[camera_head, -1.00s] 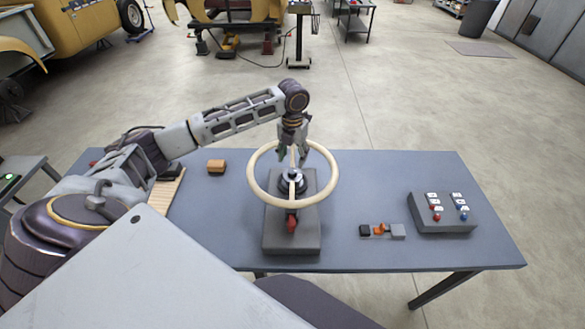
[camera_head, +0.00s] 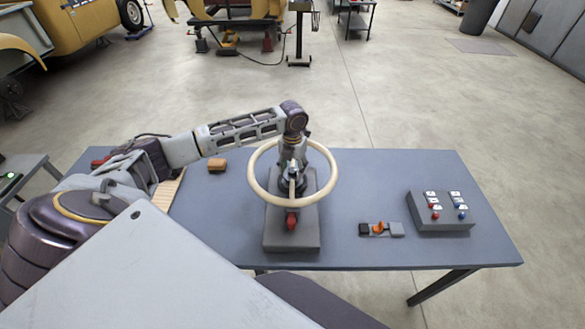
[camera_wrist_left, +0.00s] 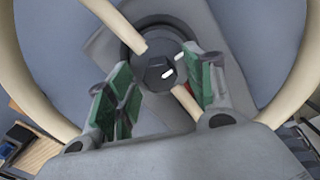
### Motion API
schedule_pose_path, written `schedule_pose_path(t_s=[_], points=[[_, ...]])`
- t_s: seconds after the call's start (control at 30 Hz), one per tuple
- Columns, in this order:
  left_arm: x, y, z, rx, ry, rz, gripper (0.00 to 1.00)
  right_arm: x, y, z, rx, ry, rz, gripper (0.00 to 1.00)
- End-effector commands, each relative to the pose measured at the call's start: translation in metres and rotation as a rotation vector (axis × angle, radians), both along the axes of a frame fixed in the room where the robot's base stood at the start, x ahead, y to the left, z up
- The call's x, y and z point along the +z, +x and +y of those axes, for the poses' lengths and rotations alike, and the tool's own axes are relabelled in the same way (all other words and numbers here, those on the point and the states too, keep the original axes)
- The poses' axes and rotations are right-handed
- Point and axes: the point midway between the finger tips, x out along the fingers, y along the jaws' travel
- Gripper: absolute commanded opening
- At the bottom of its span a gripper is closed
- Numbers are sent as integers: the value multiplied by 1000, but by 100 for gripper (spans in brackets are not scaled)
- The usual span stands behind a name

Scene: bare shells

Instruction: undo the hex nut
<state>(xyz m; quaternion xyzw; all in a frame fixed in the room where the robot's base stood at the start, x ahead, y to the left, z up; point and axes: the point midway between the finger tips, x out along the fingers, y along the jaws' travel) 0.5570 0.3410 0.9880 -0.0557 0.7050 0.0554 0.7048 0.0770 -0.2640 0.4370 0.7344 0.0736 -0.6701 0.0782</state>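The dark hex nut (camera_wrist_left: 158,72) sits at the hub of a cream steering wheel, seen from above in the left wrist view. In the head view the wheel (camera_head: 252,185) stands over a grey base block (camera_head: 290,240) on the table, and the gripper hides the nut. My left gripper (camera_head: 292,172) points down inside the wheel's rim, over the hub. In the left wrist view my left gripper (camera_wrist_left: 160,92) is open, its green-padded fingers apart on either side of the nut. I cannot tell whether they touch it. My right gripper is not in view.
The blue-grey table (camera_head: 375,185) also holds a small orange-brown block (camera_head: 217,165), a small part with an orange lever (camera_head: 379,228) and a grey box with red and blue buttons (camera_head: 442,213). The wheel's rim surrounds the gripper. The table's right rear is clear.

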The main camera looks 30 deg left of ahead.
Motion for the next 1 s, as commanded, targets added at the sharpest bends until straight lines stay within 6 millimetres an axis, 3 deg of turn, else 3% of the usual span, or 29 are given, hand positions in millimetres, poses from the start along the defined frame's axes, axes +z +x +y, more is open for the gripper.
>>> schedule_pose_path(t_s=[0.07,0.3,0.67,1.0], points=[[0,0,0,0,0,0,40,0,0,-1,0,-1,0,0],[0,0,0,0,0,0,9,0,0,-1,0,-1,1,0],[0,0,0,32,0,0,8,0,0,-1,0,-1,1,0],[1,0,0,188,1,-1,8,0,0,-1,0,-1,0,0]])
